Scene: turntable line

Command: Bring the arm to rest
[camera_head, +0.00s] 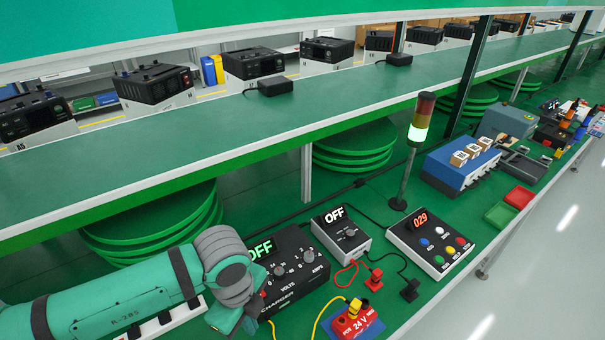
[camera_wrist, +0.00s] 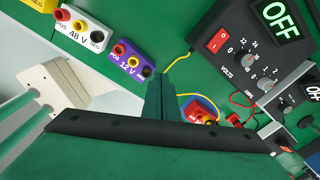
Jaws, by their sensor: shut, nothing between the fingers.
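My gripper (camera_wrist: 160,88) shows in the wrist view as two dark green fingers close together, shut and empty, above the green bench. In the head view my green and grey arm reaches in from the lower left. Its wrist is bent down beside the black charger (camera_head: 292,262), and the gripper's fingertips are not clear there. The charger also shows at the upper right of the wrist view (camera_wrist: 238,62), with its display reading OFF. The fingers appear apart from the charger and the terminal boxes.
The red 24 V box (camera_head: 352,324), purple 12 V box (camera_wrist: 133,58) and white 48 V box (camera_wrist: 80,28) stand close by. A grey meter (camera_head: 341,232), button panel (camera_head: 432,241) and lit stack light (camera_head: 420,125) stand right. Loose cables cross the bench. A green shelf (camera_head: 300,95) runs above.

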